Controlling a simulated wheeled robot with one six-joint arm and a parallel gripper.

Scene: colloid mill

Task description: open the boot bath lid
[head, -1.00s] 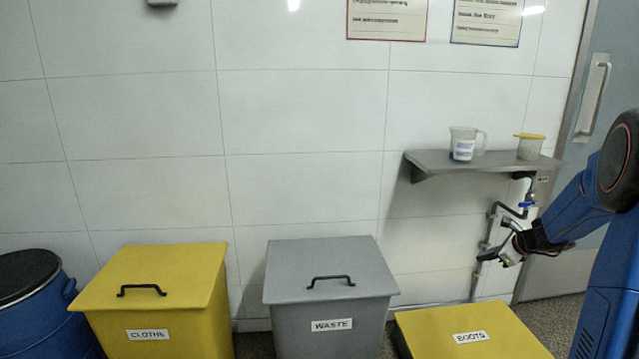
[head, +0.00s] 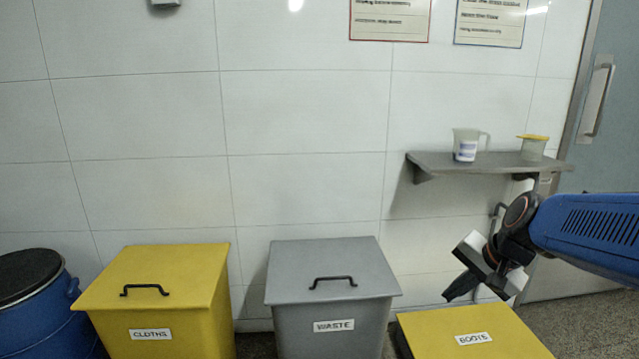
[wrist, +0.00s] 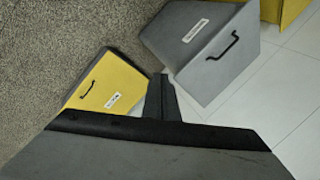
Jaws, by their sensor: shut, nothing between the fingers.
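The boot bath is the low yellow box labelled BOOTS at the lower right of the head view, and its flat yellow lid (head: 455,332) is down. In the wrist view the lid (wrist: 118,78) shows with a dark handle (wrist: 88,89) and a white label. The handle is out of the head view. My gripper (head: 460,290) is above the back part of the lid, apart from it, pointing down and left. In the wrist view my gripper's fingers (wrist: 162,95) are together and empty, to the right of the lid.
A grey WASTE bin (head: 331,275) stands left of the boot bath, and a yellow CLOTHS bin (head: 165,285) further left. A blue drum (head: 35,310) is at the far left. A wall shelf (head: 480,165) holds a jug (head: 466,146) and a lidded cup (head: 532,148).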

